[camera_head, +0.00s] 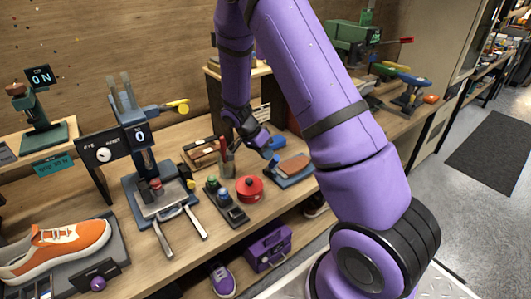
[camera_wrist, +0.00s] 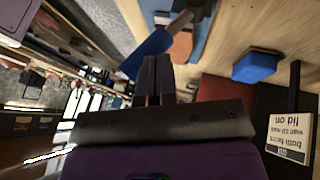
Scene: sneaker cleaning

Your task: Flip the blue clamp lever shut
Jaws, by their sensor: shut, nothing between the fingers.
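My gripper (camera_head: 262,145) is shut and empty, with its fingertips close to the blue clamp lever. In the wrist view the closed fingertips (camera_wrist: 158,60) overlap the edge of the blue lever handle (camera_wrist: 146,52). I cannot tell whether they touch it. The handle joins a grey metal arm (camera_wrist: 180,22) and stands out over the clamp's blue base, which has a brown pad. In the head view the clamp base (camera_head: 293,181) lies on the bench, its brown pad (camera_head: 294,165) on top. The handle is small there and partly hidden near my fingertips.
A separate blue block (camera_wrist: 255,68) lies on the bench near a printed sign (camera_wrist: 290,137). An orange sneaker (camera_head: 58,247) is at the left.

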